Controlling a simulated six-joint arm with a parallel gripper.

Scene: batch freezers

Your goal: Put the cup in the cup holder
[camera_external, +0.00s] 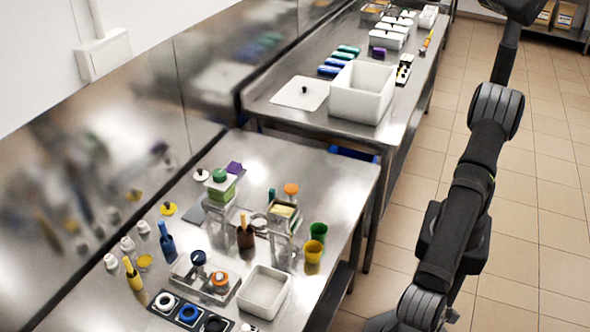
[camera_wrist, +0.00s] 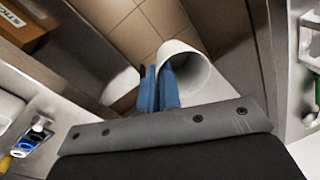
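A white cup (camera_wrist: 187,66) shows in the wrist view, lying tilted with its open end toward the camera. The two blue fingertips of my gripper (camera_wrist: 159,88) are close together at the cup's rim, one appearing to be inside the mouth and one outside, so it looks pinched by its wall. The external view does not show my gripper or this cup; my arm runs out of the top right. A black strip with white, blue and black rings (camera_external: 189,314) at the front left of the near table may be the cup holder; I cannot tell for certain.
The near steel table (camera_external: 335,180) is crowded with bottles, green and yellow cups (camera_external: 314,251) and a white tray (camera_external: 264,291). The far table holds a large white bin (camera_external: 362,91). A cardboard box (camera_wrist: 22,20) is at the wrist view's upper left.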

